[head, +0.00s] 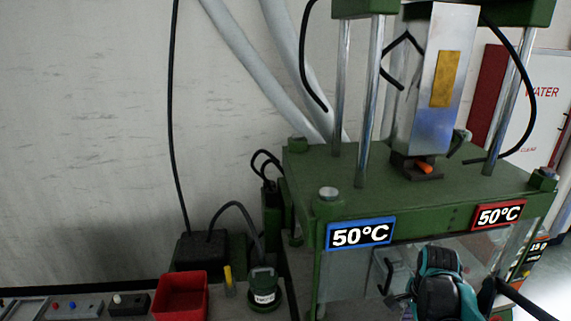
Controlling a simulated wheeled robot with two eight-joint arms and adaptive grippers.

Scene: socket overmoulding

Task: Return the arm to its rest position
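My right gripper (398,300) shows at the lower right, in front of the lower opening of the green press (440,205). It is teal and black, seen partly from behind, and cut by the bottom edge. Its fingertips are small and partly hidden, so I cannot tell if they are open or hold anything. My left gripper is not in view.
The press has metal columns and two displays reading 50°C, one blue-framed (360,234) and one red-framed (499,214). A red bin (181,296), a green round device (264,291) and a switch panel (75,307) are at lower left. Black cables hang nearby.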

